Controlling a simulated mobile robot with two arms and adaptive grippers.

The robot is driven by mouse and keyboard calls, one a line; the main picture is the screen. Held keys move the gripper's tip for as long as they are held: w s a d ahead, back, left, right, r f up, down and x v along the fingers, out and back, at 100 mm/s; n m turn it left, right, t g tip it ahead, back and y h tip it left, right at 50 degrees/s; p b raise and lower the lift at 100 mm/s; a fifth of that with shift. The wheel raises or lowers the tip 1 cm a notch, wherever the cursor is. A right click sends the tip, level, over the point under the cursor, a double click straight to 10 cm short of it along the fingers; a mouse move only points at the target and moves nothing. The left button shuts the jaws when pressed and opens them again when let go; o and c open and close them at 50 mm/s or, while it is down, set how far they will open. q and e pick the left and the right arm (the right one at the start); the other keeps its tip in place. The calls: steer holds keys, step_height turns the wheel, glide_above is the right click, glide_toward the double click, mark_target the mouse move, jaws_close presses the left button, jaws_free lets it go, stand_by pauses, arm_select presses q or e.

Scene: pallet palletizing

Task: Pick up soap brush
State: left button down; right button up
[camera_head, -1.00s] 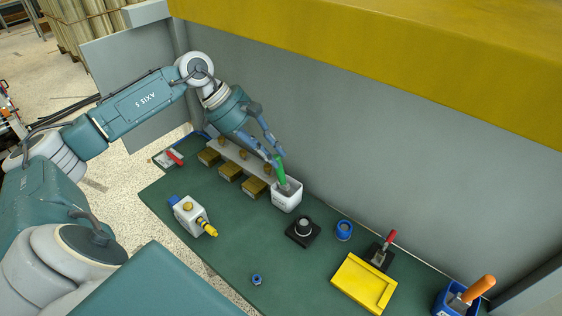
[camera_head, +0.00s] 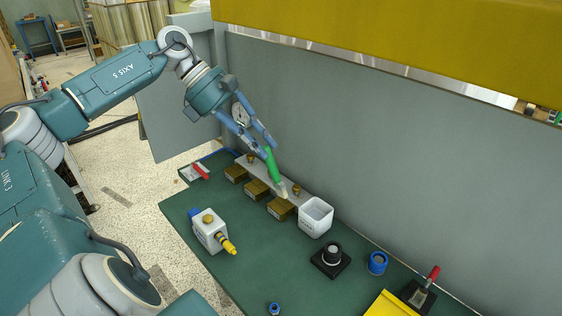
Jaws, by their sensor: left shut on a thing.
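The soap brush (camera_head: 273,165) has a green handle and a pale tip that points down. My left gripper (camera_head: 268,149) is shut on the upper part of the green handle. The brush is tilted and in front of the back row of fittings, left of the white square cup (camera_head: 316,218). The cup looks empty and is apart from the brush. My right gripper is not in view.
A white valve box (camera_head: 209,230) with a yellow nozzle, a black knob (camera_head: 331,257), a blue ring (camera_head: 377,262) and a yellow tray (camera_head: 390,305) are on the green bench (camera_head: 270,265). A grey wall (camera_head: 400,170) rises behind.

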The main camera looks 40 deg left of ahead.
arm_select(q)
steer(key=s+a+r+g+y, duration=0.1)
steer(key=s+a+r+y, duration=0.1)
steer(key=s+a, duration=0.5)
steer(key=shift+a+g+y+b, duration=0.3)
steer(key=shift+a+y, duration=0.2)
steer(key=shift+a, duration=2.25)
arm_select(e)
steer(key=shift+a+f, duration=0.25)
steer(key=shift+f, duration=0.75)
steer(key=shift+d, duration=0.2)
arm_select(q)
steer(key=c, duration=2.3)
jaws_free()
jaws_close()
